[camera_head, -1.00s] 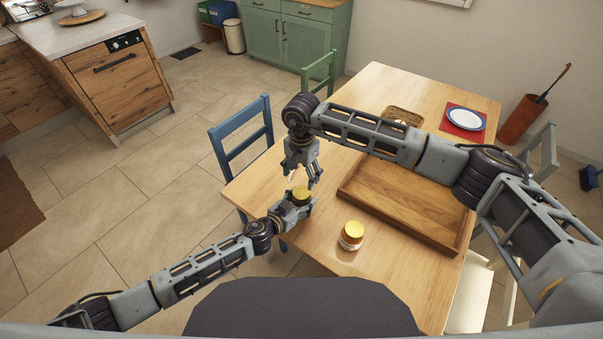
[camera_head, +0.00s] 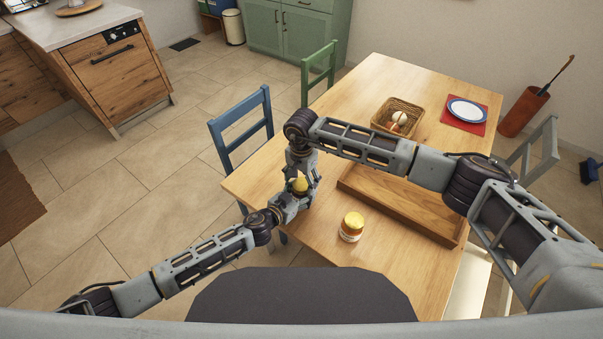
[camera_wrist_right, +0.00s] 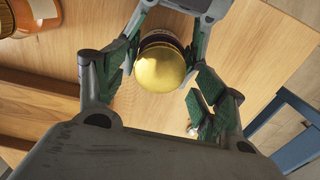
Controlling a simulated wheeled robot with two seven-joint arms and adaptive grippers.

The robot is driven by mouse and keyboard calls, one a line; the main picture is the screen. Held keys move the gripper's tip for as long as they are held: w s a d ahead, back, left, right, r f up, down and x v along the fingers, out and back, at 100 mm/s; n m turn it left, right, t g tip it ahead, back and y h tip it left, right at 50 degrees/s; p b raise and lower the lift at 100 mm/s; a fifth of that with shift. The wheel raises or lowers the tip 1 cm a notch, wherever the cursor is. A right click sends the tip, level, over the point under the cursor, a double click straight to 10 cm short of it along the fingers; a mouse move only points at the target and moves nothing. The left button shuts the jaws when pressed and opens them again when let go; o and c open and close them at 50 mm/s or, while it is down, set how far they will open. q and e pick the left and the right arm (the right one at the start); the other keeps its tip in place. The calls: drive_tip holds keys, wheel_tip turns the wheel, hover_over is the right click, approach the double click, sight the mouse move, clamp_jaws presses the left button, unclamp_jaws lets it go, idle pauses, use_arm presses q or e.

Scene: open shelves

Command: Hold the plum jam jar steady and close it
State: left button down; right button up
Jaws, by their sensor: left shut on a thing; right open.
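The plum jam jar has a gold lid (camera_head: 300,186), and its dark body (camera_wrist_right: 158,38) shows just behind the lid in the right wrist view. My left gripper (camera_head: 293,199) is shut on the jar's body and holds it near the table's left edge. The lid sits on the jar's top; I cannot tell how tight it is. My right gripper (camera_head: 303,179) points down from above, its open fingers on either side of the lid. In the right wrist view its green-padded fingers (camera_wrist_right: 165,90) stand apart around the lid, with a gap at the right.
A second jar (camera_head: 351,227), amber with a gold lid, stands on the wooden table (camera_head: 385,262) to the right. A wooden tray (camera_head: 400,208) lies behind it under my right arm. A basket (camera_head: 397,116), a plate (camera_head: 467,111) and a blue chair (camera_head: 240,128) are farther off.

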drive_tip(key=shift+f, duration=0.55)
drive_tip(key=shift+c, duration=0.3)
drive_tip(key=c, duration=1)
drive_tip(key=m, duration=0.4)
drive_tip(key=shift+m, duration=0.4)
drive_tip(key=m, duration=0.5)
